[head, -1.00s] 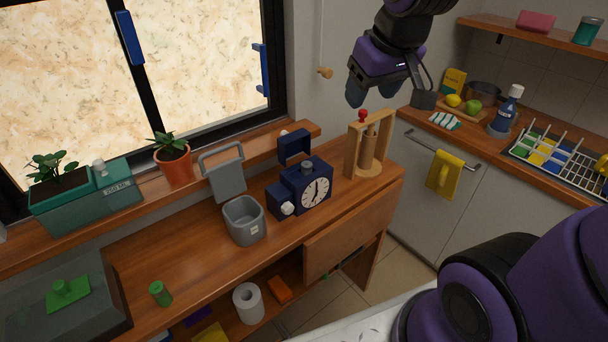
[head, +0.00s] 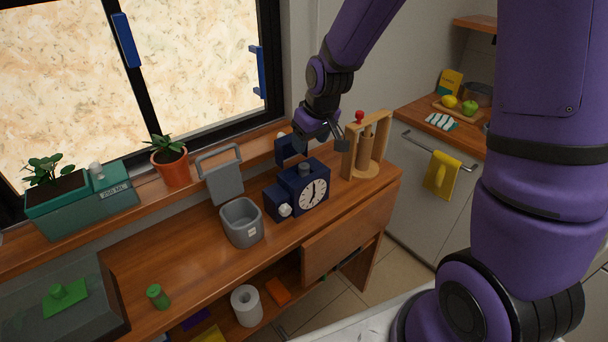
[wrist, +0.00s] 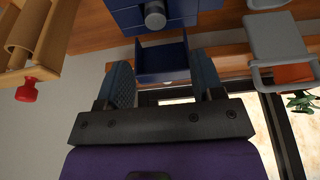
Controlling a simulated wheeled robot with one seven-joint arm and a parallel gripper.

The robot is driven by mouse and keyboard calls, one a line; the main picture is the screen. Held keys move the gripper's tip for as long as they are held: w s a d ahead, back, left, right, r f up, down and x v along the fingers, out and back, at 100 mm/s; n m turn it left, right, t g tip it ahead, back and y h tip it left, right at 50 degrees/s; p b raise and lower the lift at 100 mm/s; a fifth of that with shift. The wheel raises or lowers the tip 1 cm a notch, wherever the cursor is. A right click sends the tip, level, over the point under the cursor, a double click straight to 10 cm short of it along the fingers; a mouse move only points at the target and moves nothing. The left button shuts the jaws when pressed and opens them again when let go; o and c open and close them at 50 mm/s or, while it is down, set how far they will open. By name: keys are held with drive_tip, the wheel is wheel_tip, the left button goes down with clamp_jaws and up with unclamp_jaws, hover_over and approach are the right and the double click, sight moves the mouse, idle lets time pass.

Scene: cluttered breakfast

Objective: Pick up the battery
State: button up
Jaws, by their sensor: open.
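A short green cylinder (head: 158,296), which looks like the battery, stands upright on the left part of the wooden desk (head: 205,275). My gripper (head: 308,132) is above and behind the clock, far to the right of the green cylinder. In the wrist view my gripper (wrist: 164,82) has its fingers apart with nothing held. The clock (wrist: 180,12) and its open compartment (wrist: 162,60) show beyond the fingers. The green cylinder is not in the wrist view.
A grey open bin (head: 241,224) stands left of the clock. A wooden frame with a red knob (head: 360,117) stands right of it. A potted plant (head: 171,165) and a teal planter (head: 82,215) sit on the sill. A dark translucent box (head: 85,325) is at the desk's left end.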

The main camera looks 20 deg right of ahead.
hover_over(305, 165)
drive_tip(key=s, duration=0.2)
drive_tip(key=x, duration=0.2)
drive_tip(key=s+x, duration=0.1)
drive_tip(key=x, duration=0.1)
drive_tip(key=shift+w+d+f, duration=0.1)
drive_tip(key=shift+f, duration=0.2)
drive_tip(key=shift+d+x, duration=0.2)
drive_tip(key=shift+x, duration=2.4)
drive_tip(key=shift+d, duration=0.1)
drive_tip(key=shift+c, duration=0.2)
drive_tip(key=c, duration=1)
